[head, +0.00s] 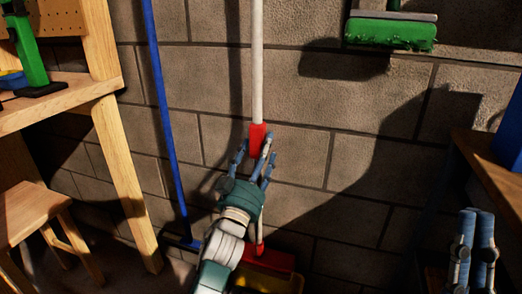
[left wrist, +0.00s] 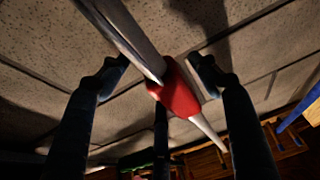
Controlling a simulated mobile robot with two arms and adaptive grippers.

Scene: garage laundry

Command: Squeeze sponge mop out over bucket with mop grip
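The sponge mop has a white pole (head: 257,70) standing nearly upright against the block wall, with a red mop grip (head: 257,136) on it. Its lower end reaches a red part (head: 268,258) at a yellow bucket (head: 268,284), partly hidden by my left arm. My left gripper (head: 256,152) is at the red grip with its fingers spread. In the left wrist view the red grip (left wrist: 179,92) lies between the open fingers, with visible gaps beside it. My right gripper (head: 477,213) is at the lower right, away from the mop; its fingers look close together.
A blue pole (head: 160,100) leans on the wall left of the mop. A wooden workbench (head: 60,100) and stool (head: 28,215) stand at the left. A green brush (head: 390,34) hangs at upper right. A wooden shelf (head: 490,160) juts in at the right.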

